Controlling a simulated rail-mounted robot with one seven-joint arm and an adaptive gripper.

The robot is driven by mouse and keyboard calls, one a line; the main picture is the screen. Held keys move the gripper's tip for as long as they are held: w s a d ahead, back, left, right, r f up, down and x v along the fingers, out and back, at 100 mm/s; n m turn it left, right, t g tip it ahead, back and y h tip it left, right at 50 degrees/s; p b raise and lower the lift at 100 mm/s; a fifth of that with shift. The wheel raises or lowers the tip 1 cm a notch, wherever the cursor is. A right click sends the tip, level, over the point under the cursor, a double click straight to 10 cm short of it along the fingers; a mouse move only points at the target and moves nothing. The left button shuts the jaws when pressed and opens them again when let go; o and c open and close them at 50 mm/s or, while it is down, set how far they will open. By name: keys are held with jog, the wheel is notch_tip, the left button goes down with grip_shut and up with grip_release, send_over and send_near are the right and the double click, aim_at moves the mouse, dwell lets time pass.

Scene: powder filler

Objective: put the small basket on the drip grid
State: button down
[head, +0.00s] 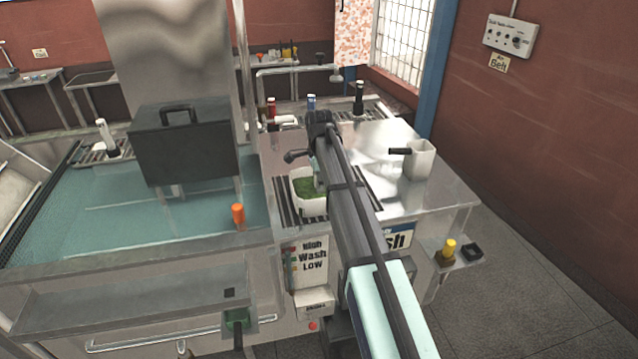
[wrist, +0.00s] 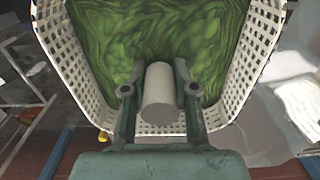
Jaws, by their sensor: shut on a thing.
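The small basket (head: 307,204) is white mesh with green contents. In the head view it is over the drip grid (head: 372,190), whose dark slats show on both sides of it. I cannot tell whether its bottom touches the slats. In the wrist view the basket (wrist: 258,50) fills most of the picture, with its mesh walls around the green contents. My gripper (wrist: 160,88) is shut on the basket's pale round handle (wrist: 159,110), one finger on each side. In the head view my arm hides the gripper's fingers and the basket's right side.
A white container (head: 420,160) with a dark handle stands on the metal counter at right. A dark box (head: 185,145) with a top handle and an orange knob (head: 238,214) are at left. Bottles stand behind my arm, including a dark one (head: 359,98). The counter's right part is mostly clear.

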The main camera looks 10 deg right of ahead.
jog(key=c, duration=0.9)
grip_release()
notch_tip(320, 180, up, 12)
jog(key=b, duration=0.3)
jog(key=shift+r, duration=0.1)
